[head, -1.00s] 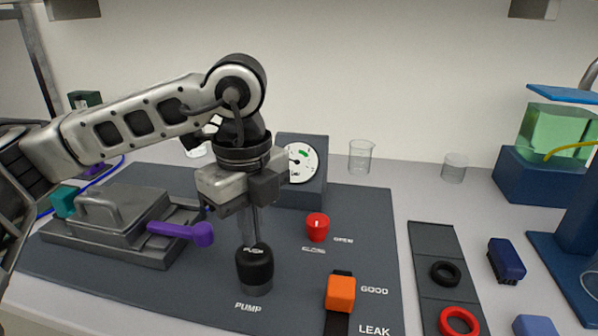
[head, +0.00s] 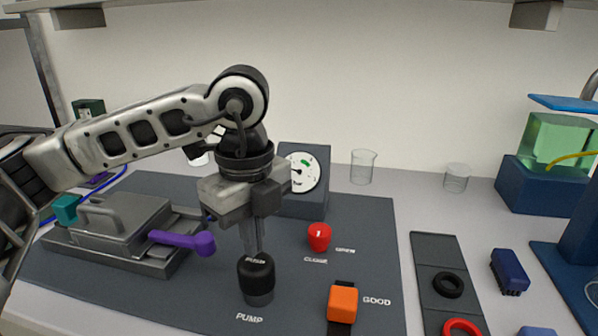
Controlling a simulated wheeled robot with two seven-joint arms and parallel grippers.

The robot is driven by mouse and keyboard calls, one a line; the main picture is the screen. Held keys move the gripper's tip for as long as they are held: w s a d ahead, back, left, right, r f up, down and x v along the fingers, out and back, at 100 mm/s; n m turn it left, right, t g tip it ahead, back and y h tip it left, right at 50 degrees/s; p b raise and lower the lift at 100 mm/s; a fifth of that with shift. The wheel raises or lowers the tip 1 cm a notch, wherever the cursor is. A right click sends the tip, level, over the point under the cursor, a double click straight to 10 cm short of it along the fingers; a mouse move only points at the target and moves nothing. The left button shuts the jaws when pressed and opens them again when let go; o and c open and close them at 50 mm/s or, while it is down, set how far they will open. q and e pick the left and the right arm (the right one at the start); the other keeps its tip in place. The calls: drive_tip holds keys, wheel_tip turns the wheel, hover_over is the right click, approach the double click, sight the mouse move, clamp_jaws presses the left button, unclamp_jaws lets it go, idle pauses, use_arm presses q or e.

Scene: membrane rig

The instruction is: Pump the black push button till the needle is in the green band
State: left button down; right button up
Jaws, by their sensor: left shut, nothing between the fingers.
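The black push button (head: 256,280), labelled PUMP, stands upright on the dark grey mat. My left gripper (head: 254,249) is shut and empty, pointing down with its fingertips over the button's top. I cannot tell whether they touch it. The gauge (head: 304,172) has a white dial in a dark grey housing behind the gripper. A green band shows at the upper part of the dial. The needle is too small to read surely; it seems to lie on the left, away from the green band. My right gripper is not in view.
A red knob (head: 319,237) marked OPEN and CLOSE stands right of the button. An orange slider block (head: 342,303) sits by GOOD. A grey lidded clamp box (head: 125,228) with a purple lever (head: 182,241) is at left. Glass beakers (head: 363,167) stand behind.

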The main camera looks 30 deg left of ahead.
sight(256, 261)
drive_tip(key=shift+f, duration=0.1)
